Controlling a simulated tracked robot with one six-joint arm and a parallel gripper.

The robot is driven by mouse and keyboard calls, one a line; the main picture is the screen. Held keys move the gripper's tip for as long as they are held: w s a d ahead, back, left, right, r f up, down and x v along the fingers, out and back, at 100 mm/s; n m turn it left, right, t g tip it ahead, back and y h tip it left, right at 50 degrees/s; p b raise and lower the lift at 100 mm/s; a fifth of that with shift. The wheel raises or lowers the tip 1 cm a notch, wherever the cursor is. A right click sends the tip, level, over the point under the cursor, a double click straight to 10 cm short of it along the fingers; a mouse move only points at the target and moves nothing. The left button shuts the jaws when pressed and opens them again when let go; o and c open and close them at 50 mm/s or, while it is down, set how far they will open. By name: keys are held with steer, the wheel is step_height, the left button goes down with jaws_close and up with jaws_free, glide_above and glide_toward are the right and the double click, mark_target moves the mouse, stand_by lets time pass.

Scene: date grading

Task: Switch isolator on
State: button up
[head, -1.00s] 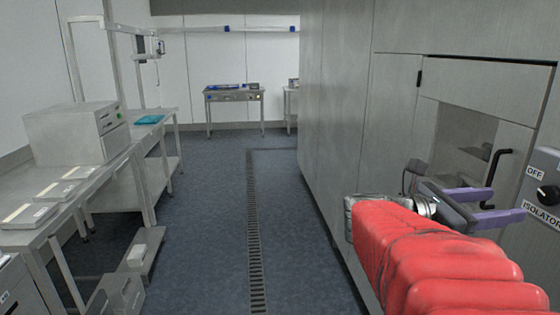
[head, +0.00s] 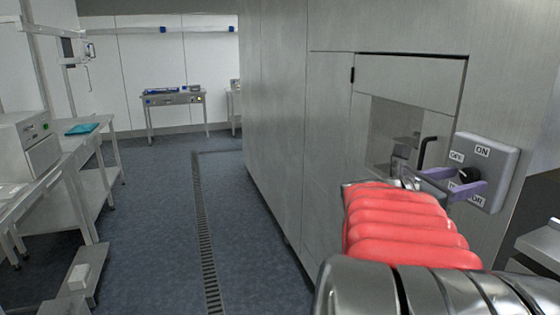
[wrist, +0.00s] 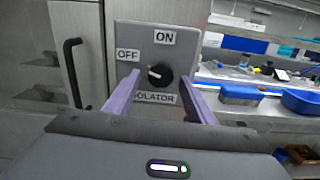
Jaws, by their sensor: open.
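The isolator (head: 496,168) is a grey box on the steel cabinet's right part, labelled OFF, ON and ISOLATOR. Its round black knob (wrist: 161,75) shows in the wrist view, with its white mark pointing up-left toward the OFF label (wrist: 127,55). The ON label (wrist: 165,37) is above the knob. My gripper (head: 461,181) has purple fingers and is open in front of the box. In the wrist view my gripper (wrist: 160,80) has one finger on each side of the knob. Whether the fingers touch the knob I cannot tell. The ISOLATOR label is partly hidden by the fingers.
A black handle (wrist: 73,72) stands left of the isolator. A steel counter with blue trays (wrist: 305,101) is to the right. In the head view, a bench (head: 60,175) lines the left side and the floor (head: 150,230) between is clear.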

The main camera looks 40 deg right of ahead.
steer(key=shift+s+d, duration=0.2)
steer(key=shift+d, duration=0.15)
steer(key=c, duration=1)
steer(key=shift+c, duration=0.2)
steer(key=shift+m, duration=0.4)
steer(key=m, duration=0.3)
steer(key=shift+w, duration=0.1)
steer(key=m, duration=0.3)
steer(key=shift+m, duration=0.4)
steer(key=m, duration=0.6)
steer(key=shift+w, duration=0.1)
steer(key=shift+m, duration=0.3)
